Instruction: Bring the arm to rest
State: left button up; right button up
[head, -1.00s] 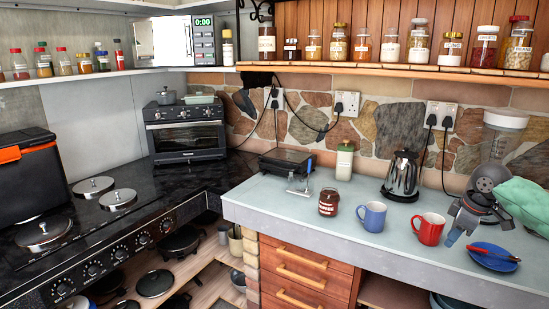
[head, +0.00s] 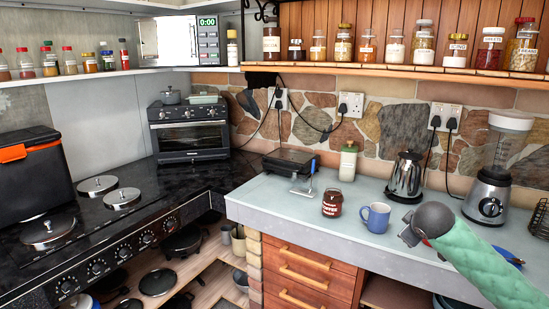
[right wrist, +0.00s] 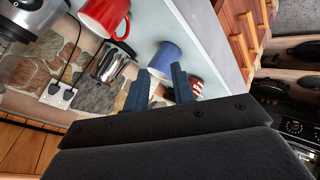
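My right arm (head: 484,262), in a green sleeve, comes in from the lower right of the head view. Its right gripper (right wrist: 160,80) shows in the right wrist view with two dark blue fingers apart and nothing between them. A blue mug (head: 375,217) stands on the counter beyond the fingers; it also shows in the right wrist view (right wrist: 167,60). A red mug (right wrist: 103,14) shows in the right wrist view but is hidden behind my arm in the head view. My left gripper is not in view.
The pale counter (head: 285,205) holds a labelled jar (head: 332,203), a kettle (head: 405,177) and a blender (head: 487,197). A blue plate (head: 509,254) is mostly covered by my arm. A wire basket (head: 539,218) sits at the right edge. The black stove (head: 80,240) fills the left.

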jog(key=s+a+f+m+g+y, duration=0.1)
jog(key=s+a+f, duration=0.4)
jog(key=f, duration=0.4)
jog(key=s+a+f+m+g, duration=0.1)
jog(key=s+a+f, duration=0.45)
jog(key=f, duration=0.25)
jog(key=s+a+f+m+y, duration=0.1)
jog(key=s+a+f, duration=0.4)
jog(key=f, duration=0.4)
jog(key=s+a+f+g, duration=0.2)
jog(key=s+f, duration=0.4)
jog(key=s, duration=0.4)
jog(key=s+a+f+m+g+y, duration=0.1)
jog(key=s+a+f+g, duration=0.1)
jog(key=s+f, duration=0.4)
jog(key=s+a+f+m+g+y, duration=0.1)
jog(key=s+a+f, duration=0.3)
jog(key=s, duration=0.9)
notch_tip(320, 180, down, 2)
jog(key=shift+s+a+f+g, duration=0.15)
jog(key=shift+s+a+g, duration=0.2)
jog(key=shift+g, duration=0.25)
